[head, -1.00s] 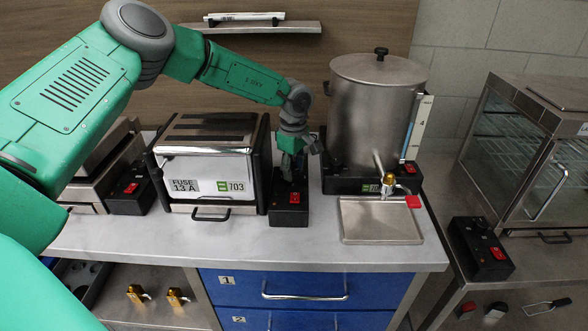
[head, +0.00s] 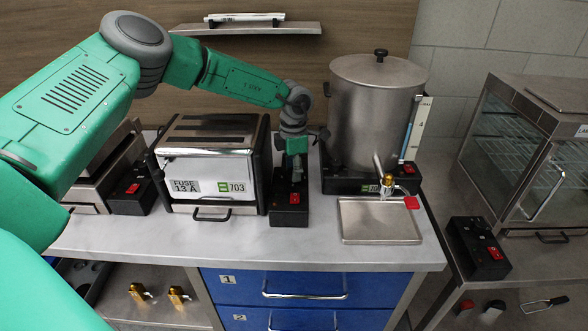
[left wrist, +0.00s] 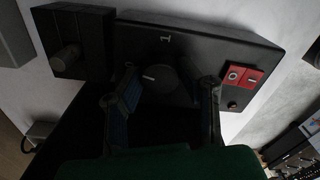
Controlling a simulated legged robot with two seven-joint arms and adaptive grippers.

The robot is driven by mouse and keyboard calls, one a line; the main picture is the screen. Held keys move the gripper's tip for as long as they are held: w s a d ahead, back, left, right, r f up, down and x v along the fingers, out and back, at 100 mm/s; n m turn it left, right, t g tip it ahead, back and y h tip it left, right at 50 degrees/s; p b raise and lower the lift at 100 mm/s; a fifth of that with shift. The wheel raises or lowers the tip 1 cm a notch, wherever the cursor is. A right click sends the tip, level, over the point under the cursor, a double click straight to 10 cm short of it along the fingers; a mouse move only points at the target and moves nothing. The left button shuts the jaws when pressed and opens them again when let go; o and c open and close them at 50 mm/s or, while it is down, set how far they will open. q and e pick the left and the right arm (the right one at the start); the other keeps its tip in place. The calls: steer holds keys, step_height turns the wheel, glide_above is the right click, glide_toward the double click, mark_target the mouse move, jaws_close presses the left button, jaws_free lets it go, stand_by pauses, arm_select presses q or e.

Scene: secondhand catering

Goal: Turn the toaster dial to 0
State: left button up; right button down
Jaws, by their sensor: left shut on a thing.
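The silver toaster (head: 209,178) stands on the counter, with a black control box (head: 290,212) at its right side. The box has a red switch (head: 295,198) near its front; in the left wrist view this switch (left wrist: 243,77) is marked O and I. My left gripper (head: 295,176) points down over the box, behind the switch. In the left wrist view my left gripper (left wrist: 168,92) has its fingers on either side of a round black dial (left wrist: 164,79) and is shut on it. A pale pointer line shows on the dial, and a figure 1 is printed above it. My right gripper is out of view.
A steel urn (head: 372,115) with a tap and drip tray (head: 380,222) stands right of the box. Another appliance with its own black box (head: 132,192) is left of the toaster. A glass cabinet (head: 530,150) is far right. The counter front is clear.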

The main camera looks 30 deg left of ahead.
arm_select(q)
steer(key=shift+o, duration=0.2)
steer(key=n, duration=0.4)
steer(key=shift+f+n, duration=0.2)
steer(key=shift+n, duration=0.2)
steer(key=shift+s, duration=0.1)
steer(key=o, duration=1.1)
steer(key=shift+a, duration=0.1)
steer(key=shift+r, duration=0.2)
steer(key=r, duration=1.1)
steer(key=shift+w+a+r, duration=0.1)
steer(key=shift+w+r, duration=0.1)
